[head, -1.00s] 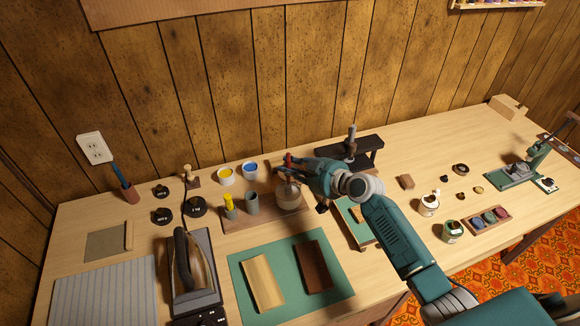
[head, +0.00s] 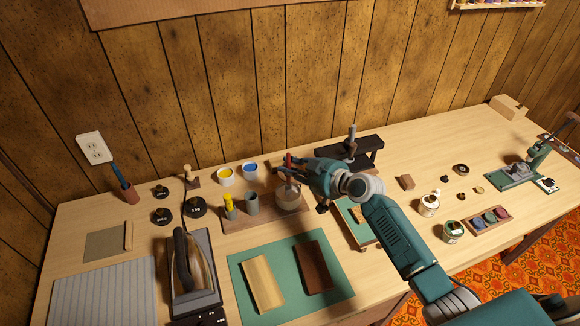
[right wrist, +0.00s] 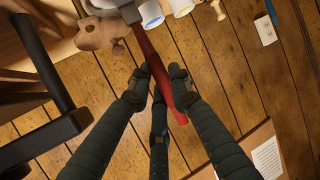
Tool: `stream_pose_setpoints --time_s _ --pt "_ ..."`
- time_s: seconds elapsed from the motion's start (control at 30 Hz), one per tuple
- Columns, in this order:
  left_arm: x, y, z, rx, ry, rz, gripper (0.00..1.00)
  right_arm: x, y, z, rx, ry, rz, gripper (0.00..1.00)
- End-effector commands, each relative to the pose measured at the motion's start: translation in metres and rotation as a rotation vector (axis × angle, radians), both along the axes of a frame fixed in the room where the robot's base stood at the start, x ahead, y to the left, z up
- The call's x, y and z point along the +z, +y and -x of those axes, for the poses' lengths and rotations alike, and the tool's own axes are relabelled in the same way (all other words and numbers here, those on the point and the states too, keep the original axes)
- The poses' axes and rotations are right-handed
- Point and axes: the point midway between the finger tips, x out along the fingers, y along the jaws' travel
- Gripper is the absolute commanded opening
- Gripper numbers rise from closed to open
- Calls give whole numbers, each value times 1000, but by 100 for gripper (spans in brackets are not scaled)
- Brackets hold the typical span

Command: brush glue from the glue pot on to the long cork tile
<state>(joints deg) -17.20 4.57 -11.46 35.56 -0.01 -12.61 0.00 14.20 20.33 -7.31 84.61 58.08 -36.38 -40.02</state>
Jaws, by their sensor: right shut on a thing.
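My right gripper (head: 296,170) is shut on a red-handled brush (right wrist: 158,67). In the head view it hangs just above the glue pot (head: 288,201), with the handle close to upright. The brush's lower end is over or in the pot; the bristles cannot be made out. On the green mat (head: 240,262) lie a long tan slab (head: 263,283) and a dark brown one (head: 314,267). I cannot tell for sure which is the cork tile. My left gripper is out of view.
The pot shares a wooden board (head: 262,220) with a grey cup (head: 252,202) and a yellow item (head: 229,205). Yellow (head: 226,176) and blue (head: 250,170) paint cups stand behind. An iron (head: 184,268) stands left of the mat. A dark stand (head: 365,146) is behind my arm.

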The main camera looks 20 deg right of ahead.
Motion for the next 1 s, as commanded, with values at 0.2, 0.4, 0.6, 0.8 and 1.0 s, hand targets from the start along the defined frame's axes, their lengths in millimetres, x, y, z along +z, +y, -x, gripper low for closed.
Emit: stream_pose_setpoints --time_s 0.2,0.4,0.6,0.8,1.0 --pt "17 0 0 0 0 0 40 22 0 0 1 -2 1 1" --pt "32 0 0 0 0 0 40 43 0 0 1 -2 1 1" --pt "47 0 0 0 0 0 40 63 0 0 0 -2 0 1" --pt "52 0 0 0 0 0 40 70 0 0 0 -1 0 1" --pt "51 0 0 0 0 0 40 69 0 0 0 -2 -1 1"
